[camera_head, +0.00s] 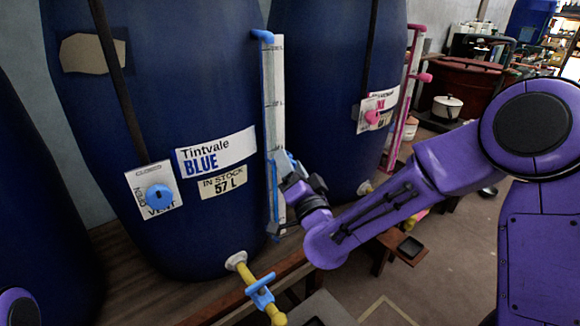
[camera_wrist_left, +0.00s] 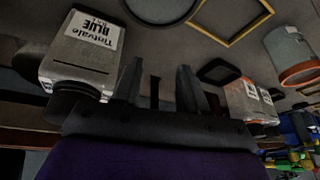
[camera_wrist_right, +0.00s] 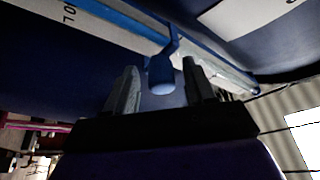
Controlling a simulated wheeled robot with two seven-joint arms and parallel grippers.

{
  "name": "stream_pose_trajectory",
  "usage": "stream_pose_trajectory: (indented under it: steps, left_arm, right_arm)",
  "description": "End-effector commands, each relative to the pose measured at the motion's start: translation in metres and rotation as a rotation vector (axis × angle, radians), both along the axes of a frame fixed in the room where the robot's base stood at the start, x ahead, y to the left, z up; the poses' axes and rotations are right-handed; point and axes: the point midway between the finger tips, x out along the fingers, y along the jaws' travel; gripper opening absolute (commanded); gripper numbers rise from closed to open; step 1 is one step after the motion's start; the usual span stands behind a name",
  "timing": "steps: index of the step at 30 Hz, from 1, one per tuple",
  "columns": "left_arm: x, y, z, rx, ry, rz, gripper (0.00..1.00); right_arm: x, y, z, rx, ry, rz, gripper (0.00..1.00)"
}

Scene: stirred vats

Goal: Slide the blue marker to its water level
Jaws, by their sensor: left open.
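The blue vat (camera_head: 150,240) carries a "Tintvale BLUE" label (camera_head: 216,152) and a card reading "IN STOCK 57 L" (camera_head: 222,182). A pale scale strip (camera_head: 274,90) with a blue sight tube stands upright at its right side. The blue marker (camera_wrist_right: 163,72) sits on this gauge in the right wrist view. My right gripper (camera_wrist_right: 163,88) is open, with a finger on each side of the marker and visible gaps. In the head view my right gripper (camera_head: 285,192) partly covers the lower gauge. My left gripper (camera_wrist_left: 160,85) is open and empty, away from the gauge.
A yellow tap with a blue handle (camera_head: 260,290) sticks out below the label. A blue vent knob (camera_head: 159,197) is at left. Another vat (camera_head: 335,110) with a pink gauge (camera_head: 410,90) stands right. A labelled blue-dye container (camera_wrist_left: 85,55) shows in the left wrist view.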

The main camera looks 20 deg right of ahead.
Motion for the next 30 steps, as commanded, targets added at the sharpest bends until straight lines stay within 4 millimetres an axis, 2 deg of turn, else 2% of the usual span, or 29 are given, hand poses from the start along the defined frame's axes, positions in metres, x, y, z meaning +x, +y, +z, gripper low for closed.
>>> stream_pose_trajectory:
  steps: [5, 8, 12, 13, 15, 20, 25, 30]
  left_arm:
    - [0.0, 0.0, -0.005, 0.0, 0.0, 0.0, 0.43]
    - [0.0, 0.0, -0.012, 0.0, 0.0, 0.0, 0.43]
    - [0.0, 0.0, -0.024, 0.0, 0.0, 0.0, 0.43]
    - [0.0, 0.0, -0.008, -0.001, 0.001, 0.0, 0.43]
    - [0.0, 0.0, 0.014, -0.001, 0.001, 0.0, 0.43]
    - [0.0, 0.0, 0.048, 0.0, 0.0, 0.0, 0.43]
    - [0.0, 0.0, 0.064, 0.0, 0.0, 0.0, 0.43]
    - [0.0, 0.0, 0.071, 0.0, 0.0, 0.0, 0.43]
  right_arm:
    - [-0.008, 0.001, -0.004, -0.002, 0.001, 0.002, 0.54]
    - [-0.026, 0.001, -0.011, -0.002, 0.001, 0.002, 0.54]
    - [-0.059, 0.002, -0.021, -0.001, 0.001, 0.002, 0.54]
    - [-0.062, 0.002, -0.013, -0.007, 0.004, 0.001, 0.54]
    - [-0.068, 0.002, -0.011, -0.011, 0.005, -0.001, 0.54]
    - [-0.088, 0.003, -0.015, -0.006, 0.011, 0.006, 0.54]
    - [-0.105, 0.003, -0.025, -0.01, 0.004, 0.002, 0.54]
    - [-0.114, 0.002, -0.031, -0.002, 0.002, 0.002, 0.54]
